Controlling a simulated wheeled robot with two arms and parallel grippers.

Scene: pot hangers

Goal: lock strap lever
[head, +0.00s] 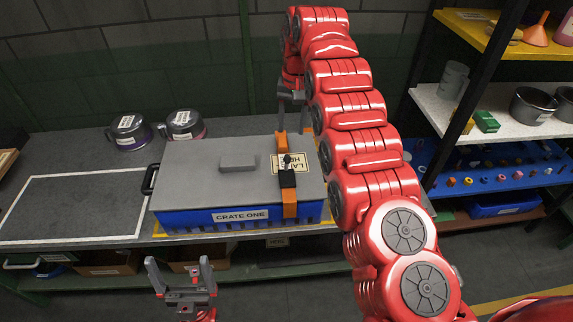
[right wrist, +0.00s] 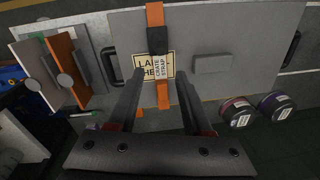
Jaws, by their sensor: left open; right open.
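The crate (head: 190,218) is blue with a grey lid and a "CRATE ONE" label, standing on the bench. An orange strap (head: 290,211) runs over the lid near its right end. The black strap lever (head: 288,179) sits on the strap; it also shows in the right wrist view (right wrist: 157,40). Whether it is latched I cannot tell. My right gripper (head: 292,118) is open and empty at the crate's far side. In the right wrist view its fingers (right wrist: 160,78) flank the strap's tagged end. My left gripper (head: 180,270) is open and empty in front of the bench.
A white-outlined bench area (head: 75,205) left of the crate is clear. Shelving (head: 490,100) with pots and small items stands at the right. My right arm passes along the crate's right side.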

